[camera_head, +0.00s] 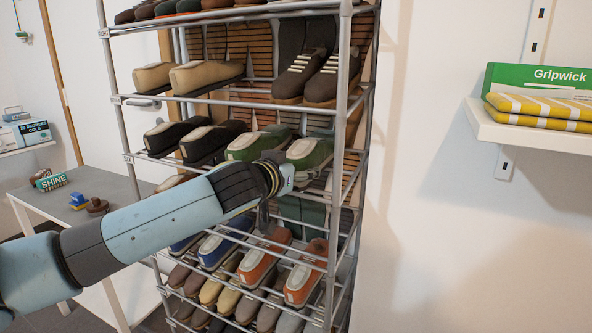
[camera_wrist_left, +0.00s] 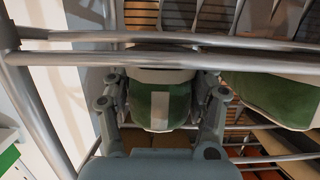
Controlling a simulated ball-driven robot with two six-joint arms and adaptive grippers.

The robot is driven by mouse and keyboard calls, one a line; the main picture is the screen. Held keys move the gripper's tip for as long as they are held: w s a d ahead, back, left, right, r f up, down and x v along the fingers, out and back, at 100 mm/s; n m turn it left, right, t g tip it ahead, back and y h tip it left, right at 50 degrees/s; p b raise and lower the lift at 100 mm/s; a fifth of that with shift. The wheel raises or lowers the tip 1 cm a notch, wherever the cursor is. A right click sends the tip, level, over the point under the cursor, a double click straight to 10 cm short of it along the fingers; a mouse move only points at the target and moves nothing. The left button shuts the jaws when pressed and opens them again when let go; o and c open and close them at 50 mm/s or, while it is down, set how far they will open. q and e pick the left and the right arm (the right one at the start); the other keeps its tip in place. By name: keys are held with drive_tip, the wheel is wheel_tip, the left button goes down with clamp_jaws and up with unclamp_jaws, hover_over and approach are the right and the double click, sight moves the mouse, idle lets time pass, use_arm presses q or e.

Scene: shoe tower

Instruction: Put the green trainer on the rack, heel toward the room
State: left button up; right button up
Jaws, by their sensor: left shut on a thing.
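The green trainer (camera_head: 311,151) with a cream toe and sole is at the right end of a middle tier of the metal rack (camera_head: 343,120), beside a matching green trainer (camera_head: 256,143) on its left. My left gripper (camera_head: 290,178) is at its near end. In the left wrist view, the fingers (camera_wrist_left: 160,92) are on both sides of the held green trainer (camera_wrist_left: 160,108), shut on it; the other green trainer (camera_wrist_left: 275,98) lies apart to the right. Rack bars cross in front of part of the held shoe. Whether its sole touches the tier is hidden. My right gripper is not in view.
Black shoes (camera_head: 210,141) share the tier; tan and brown shoes (camera_head: 300,80) are above, orange and blue ones (camera_head: 262,258) below. A side table (camera_head: 95,215) stands left. A wall shelf (camera_head: 530,130) with a green Gripwick box (camera_head: 535,78) is at right.

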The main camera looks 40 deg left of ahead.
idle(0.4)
use_arm(q)
drive_tip(key=o, duration=1.6)
drive_tip(key=shift+o, duration=0.4)
drive_tip(key=shift+f, duration=0.1)
drive_tip(key=shift+o, duration=1.1)
